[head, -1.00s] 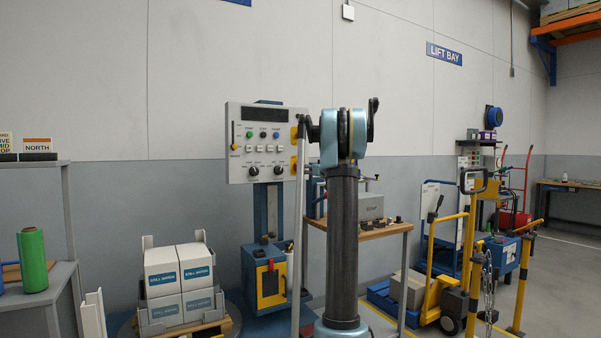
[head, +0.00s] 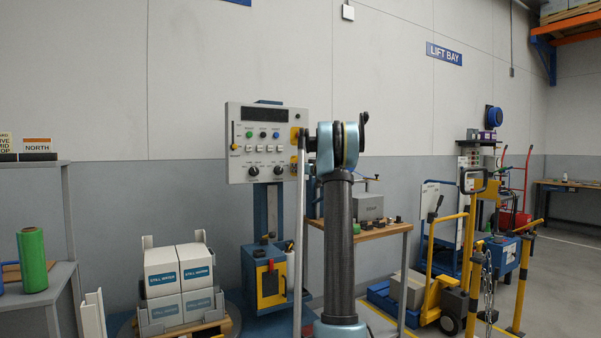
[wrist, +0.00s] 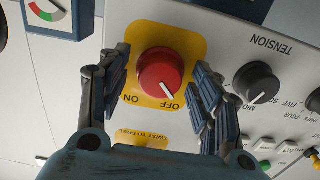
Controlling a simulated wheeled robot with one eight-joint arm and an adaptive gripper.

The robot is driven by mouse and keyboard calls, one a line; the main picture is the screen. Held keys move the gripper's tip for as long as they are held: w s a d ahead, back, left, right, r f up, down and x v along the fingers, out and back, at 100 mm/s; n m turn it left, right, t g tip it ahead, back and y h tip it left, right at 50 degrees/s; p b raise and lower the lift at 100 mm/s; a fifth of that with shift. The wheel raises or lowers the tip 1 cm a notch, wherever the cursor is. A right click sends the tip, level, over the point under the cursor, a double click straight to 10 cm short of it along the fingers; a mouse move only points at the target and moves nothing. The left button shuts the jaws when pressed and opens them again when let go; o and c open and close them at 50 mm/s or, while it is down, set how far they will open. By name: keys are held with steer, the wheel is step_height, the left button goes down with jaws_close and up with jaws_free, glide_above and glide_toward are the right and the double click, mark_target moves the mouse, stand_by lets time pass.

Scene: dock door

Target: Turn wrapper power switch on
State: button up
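The power switch is a red round knob (wrist: 160,72) on a yellow plate (wrist: 184,42) marked ON and OFF. The wrist view shows it upside down, with the knob's white pointer toward OFF. My gripper (wrist: 161,68) is open, with one finger on each side of the knob. A gap shows between each finger and the knob. In the head view the switch's yellow plate (head: 294,136) is at the right edge of the wrapper's control panel (head: 246,150).
A black TENSION knob (wrist: 256,83) is close beside one finger. A gauge (wrist: 46,12) and several small buttons are nearby on the panel. In the head view, a workbench (head: 375,232) stands behind my arm, and stacked boxes (head: 180,272) sit at the lower left.

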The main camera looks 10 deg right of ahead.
steer(key=c, duration=0.8)
steer(key=shift+c, duration=0.2)
steer(key=shift+m, duration=0.3)
steer(key=m, duration=1.7)
steer(key=shift+d, duration=0.1)
steer(key=shift+m, duration=0.3)
steer(key=o, duration=1.1)
steer(key=shift+c, duration=0.2)
